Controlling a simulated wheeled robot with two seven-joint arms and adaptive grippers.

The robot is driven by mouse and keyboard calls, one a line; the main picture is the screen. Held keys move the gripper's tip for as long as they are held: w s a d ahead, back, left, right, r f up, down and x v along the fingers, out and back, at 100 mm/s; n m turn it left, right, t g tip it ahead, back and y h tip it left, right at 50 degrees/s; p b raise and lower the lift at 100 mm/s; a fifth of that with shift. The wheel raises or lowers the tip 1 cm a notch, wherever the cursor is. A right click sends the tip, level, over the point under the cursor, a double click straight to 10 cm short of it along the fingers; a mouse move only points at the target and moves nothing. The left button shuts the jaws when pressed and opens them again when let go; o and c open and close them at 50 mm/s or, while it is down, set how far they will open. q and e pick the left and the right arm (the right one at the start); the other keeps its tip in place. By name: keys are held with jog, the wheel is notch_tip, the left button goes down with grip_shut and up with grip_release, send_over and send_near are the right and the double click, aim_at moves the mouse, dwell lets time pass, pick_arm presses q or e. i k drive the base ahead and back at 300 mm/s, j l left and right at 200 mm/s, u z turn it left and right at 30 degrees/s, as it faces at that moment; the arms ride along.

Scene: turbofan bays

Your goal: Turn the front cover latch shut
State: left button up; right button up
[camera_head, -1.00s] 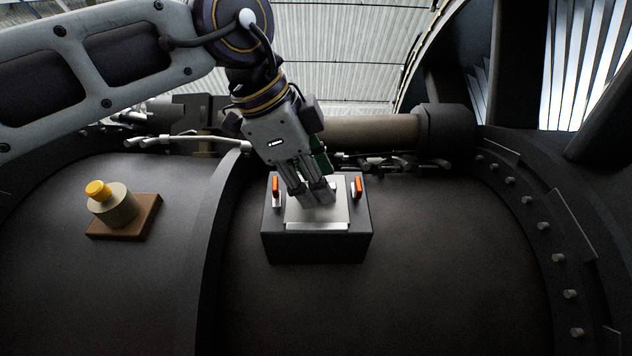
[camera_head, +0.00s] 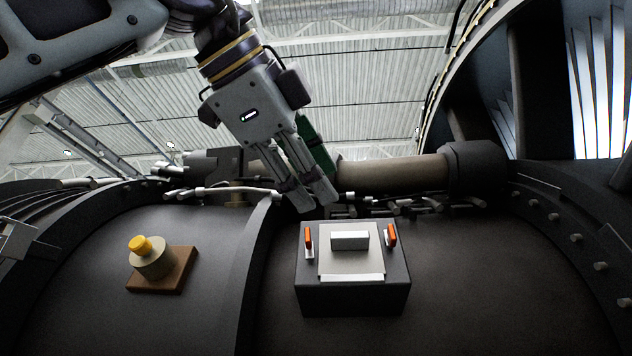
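The cover (camera_head: 333,265) is a pale grey plate on top of a dark box (camera_head: 352,298), lying flat as far as I can see, with a raised light block (camera_head: 350,240) on it. Two orange-tipped levers flank it: a left one (camera_head: 308,241) and a right one (camera_head: 391,236). I cannot tell which is the front cover latch or whether either is turned shut. My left gripper (camera_head: 315,205) hangs just behind and above the box, apart from it. Its fingers are close together with nothing visible held; their exact gap is unclear. My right gripper is not in view.
A yellow-topped beige knob (camera_head: 150,258) stands on a brown base (camera_head: 172,277) at the left. A dark curved rib (camera_head: 252,262) separates it from the box. A thick pipe (camera_head: 392,174) and thin lines run behind. The surface right of the box is clear.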

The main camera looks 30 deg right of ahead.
aim_at(390, 234)
jog(key=z, duration=1.3)
